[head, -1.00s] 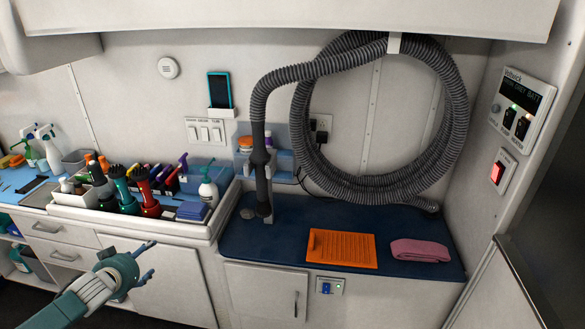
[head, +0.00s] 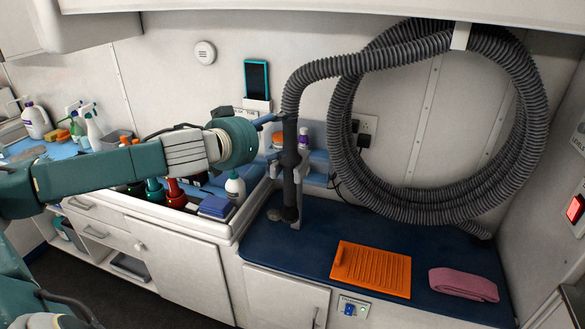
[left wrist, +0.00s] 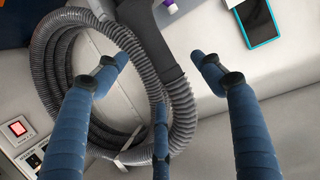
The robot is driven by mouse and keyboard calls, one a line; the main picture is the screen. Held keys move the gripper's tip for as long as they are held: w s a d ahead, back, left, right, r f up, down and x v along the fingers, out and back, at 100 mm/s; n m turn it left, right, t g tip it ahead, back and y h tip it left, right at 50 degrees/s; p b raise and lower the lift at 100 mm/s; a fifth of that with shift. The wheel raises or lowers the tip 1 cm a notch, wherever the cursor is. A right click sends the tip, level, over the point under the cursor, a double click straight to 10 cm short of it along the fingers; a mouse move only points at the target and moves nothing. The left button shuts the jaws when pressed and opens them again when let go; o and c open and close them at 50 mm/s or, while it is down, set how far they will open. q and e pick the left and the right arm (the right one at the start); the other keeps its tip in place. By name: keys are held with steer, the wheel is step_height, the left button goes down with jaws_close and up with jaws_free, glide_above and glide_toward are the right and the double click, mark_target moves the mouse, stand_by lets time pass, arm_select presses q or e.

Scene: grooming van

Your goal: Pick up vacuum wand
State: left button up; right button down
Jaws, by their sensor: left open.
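The vacuum wand (head: 291,165) is a dark tube standing upright in a holder at the left end of the blue counter. Its grey ribbed hose (head: 345,66) arches from its top to a large coil on the wall. My left gripper (head: 277,124) is open beside the upper part of the wand, at its left. In the left wrist view the wand (left wrist: 143,28) shows dark at the top, between and beyond the spread blue fingers of the gripper (left wrist: 160,70). I see no grip on it. My right gripper is out of view.
An orange mat (head: 372,270) and a folded pink towel (head: 463,284) lie on the blue counter (head: 320,235). A phone (head: 257,78) stands in a wall holder behind the gripper.

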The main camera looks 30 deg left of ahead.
mark_target(289, 131)
arm_select(q)
steer(key=p+x, duration=0.1)
steer(key=x, duration=0.2)
steer(key=shift+r+p, duration=0.15)
steer(key=shift+p, duration=0.15)
steer(key=shift+w+f, duration=0.25)
steer(key=shift+w, duration=0.1)
steer(key=p+x, duration=0.2)
steer(key=x, duration=0.1)
steer(key=p+x, duration=0.1)
steer(key=shift+w+d, duration=0.3)
steer(key=shift+w, duration=0.05)
steer(key=shift+w+f+p, duration=0.3)
steer(key=shift+w+f, duration=0.05)
steer(key=shift+s, duration=0.15)
steer(key=shift+c, duration=0.3)
steer(key=c, duration=1.3)
steer(key=shift+r, duration=0.2)
steer(key=shift+c, duration=0.2)
